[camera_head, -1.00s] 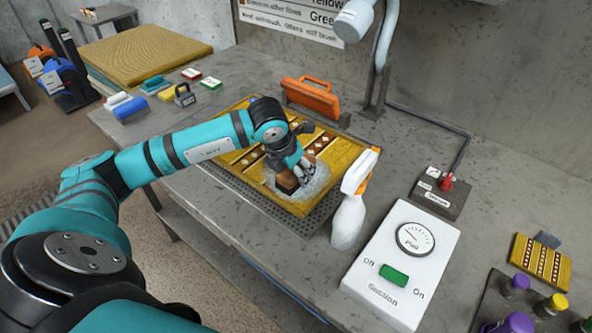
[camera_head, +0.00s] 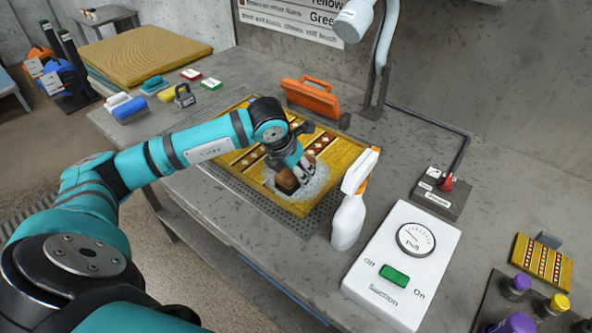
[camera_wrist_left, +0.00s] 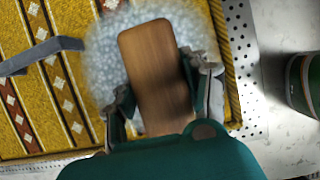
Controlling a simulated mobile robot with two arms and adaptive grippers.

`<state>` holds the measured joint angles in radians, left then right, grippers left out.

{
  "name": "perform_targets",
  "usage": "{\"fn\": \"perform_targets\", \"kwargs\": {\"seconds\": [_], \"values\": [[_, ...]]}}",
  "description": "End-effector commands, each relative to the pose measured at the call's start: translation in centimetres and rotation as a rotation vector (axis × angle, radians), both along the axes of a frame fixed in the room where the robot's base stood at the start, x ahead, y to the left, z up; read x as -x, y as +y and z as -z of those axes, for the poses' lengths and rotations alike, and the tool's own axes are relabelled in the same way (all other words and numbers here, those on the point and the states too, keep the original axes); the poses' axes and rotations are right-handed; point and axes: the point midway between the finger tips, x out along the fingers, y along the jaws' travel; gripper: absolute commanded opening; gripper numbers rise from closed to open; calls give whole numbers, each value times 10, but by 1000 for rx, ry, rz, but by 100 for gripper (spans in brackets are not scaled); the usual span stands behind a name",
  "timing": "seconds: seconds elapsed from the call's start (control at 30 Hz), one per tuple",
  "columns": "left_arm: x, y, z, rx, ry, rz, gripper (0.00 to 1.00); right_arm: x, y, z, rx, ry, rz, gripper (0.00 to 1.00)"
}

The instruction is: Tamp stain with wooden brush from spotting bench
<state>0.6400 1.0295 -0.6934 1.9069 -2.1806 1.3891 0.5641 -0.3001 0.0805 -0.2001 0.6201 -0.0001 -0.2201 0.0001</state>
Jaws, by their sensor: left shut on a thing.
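My left gripper (camera_head: 298,170) is shut on the wooden brush (camera_head: 286,182), whose dark bristles face down onto the rug. In the left wrist view the brush's brown wooden back (camera_wrist_left: 158,75) lies between the two fingers. The brush is over a patch of white foam (camera_head: 314,184) on the yellow patterned rug (camera_head: 338,152). The foam spreads around the brush, and no stain shows through it. The rug lies on a perforated metal grid (camera_head: 305,226) in the bench. My right gripper is not in view.
A white spray bottle (camera_head: 350,215) stands just right of the rug, near a white suction box (camera_head: 403,262). An orange tool (camera_head: 311,97) stands behind the rug. Several brushes, including a blue one (camera_head: 130,108), lie at the bench's left. A lamp post (camera_head: 380,70) rises at the back.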

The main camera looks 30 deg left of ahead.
Motion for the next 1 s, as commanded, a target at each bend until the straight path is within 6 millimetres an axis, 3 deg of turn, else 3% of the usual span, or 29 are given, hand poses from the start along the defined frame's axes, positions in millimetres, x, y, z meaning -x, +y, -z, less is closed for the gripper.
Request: {"fn": "perform_targets", "kwargs": {"seconds": [0.53, 1.0], "values": [[2, -1, -9, 0, 7, 1, 18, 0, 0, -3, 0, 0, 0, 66], [1, 0, -4, 1, 3, 0, 18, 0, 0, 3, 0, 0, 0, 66]]}}
